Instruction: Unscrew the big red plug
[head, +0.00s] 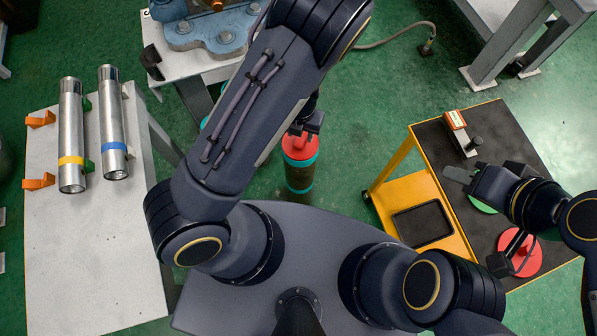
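A red cap-like piece (299,148) with teal bands tops an upright dark cylinder (299,178) in the middle of the head view. My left gripper (307,122) is at its upper end; my forearm hides part of it, and I cannot tell whether the fingers grip it. A flat red disc (530,264) with a dark handle lies on the cart at the right. I cannot tell which of these two red things is the big red plug. My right gripper (459,174) is over the cart, beside a green disc (482,206); its finger opening is not clear.
The yellow cart (427,183) has a dark top, a red-and-white box (457,132) and a black tray (422,223). A pale table (95,265) at left holds two metal pipes, yellow-banded (71,135) and blue-banded (113,122). A blue-grey vise (212,32) stands at the back.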

